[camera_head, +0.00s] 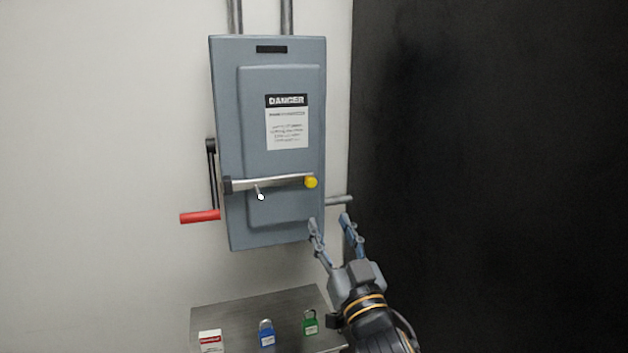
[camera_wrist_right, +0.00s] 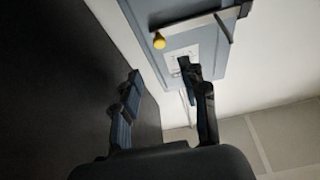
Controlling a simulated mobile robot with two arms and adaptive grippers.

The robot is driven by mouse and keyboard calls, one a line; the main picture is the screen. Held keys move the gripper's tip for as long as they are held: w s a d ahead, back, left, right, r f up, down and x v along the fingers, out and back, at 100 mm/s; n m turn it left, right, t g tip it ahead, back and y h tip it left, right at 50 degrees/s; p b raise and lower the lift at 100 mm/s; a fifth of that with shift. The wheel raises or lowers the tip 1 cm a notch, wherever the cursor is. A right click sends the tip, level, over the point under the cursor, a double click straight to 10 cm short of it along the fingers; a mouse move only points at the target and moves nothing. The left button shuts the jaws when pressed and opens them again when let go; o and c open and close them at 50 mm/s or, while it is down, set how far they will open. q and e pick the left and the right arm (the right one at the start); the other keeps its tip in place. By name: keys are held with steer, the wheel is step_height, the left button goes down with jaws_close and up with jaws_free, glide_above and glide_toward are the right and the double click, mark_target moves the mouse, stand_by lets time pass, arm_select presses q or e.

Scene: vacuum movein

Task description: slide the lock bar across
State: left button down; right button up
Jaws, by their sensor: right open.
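A silver lock bar (camera_head: 272,181) lies across the front of the grey-blue electrical box (camera_head: 285,212), almost level. Its left end sits at a dark bracket (camera_head: 227,185) and a yellow knob (camera_head: 311,182) is at its right end. A small pin with a pale tip (camera_head: 261,196) sticks out below the bar. In the right wrist view the bar (camera_wrist_right: 197,20) and yellow knob (camera_wrist_right: 159,41) show at the top. My right gripper (camera_head: 330,220) is open and empty, below and right of the knob, apart from the bar. My left gripper is not in view.
A red-handled lever (camera_head: 200,217) is on the box's left side. A short rod (camera_head: 339,200) sticks out right of the box. A metal shelf (camera_head: 234,308) below holds a blue padlock (camera_head: 267,338), a green padlock (camera_head: 310,326) and a red-and-white box (camera_head: 210,342). A black panel (camera_head: 480,150) fills the right.

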mark_target(312, 184)
steer(key=p+x, duration=0.3)
steer(key=x, duration=0.7)
steer(key=shift+r+p, duration=0.1)
steer(key=shift+p, duration=0.25)
steer(key=shift+w+a+r, duration=0.15)
steer(key=shift+w+a, duration=0.05)
steer(key=shift+w, duration=0.5)
steer(key=shift+c, duration=0.3)
jaws_close()
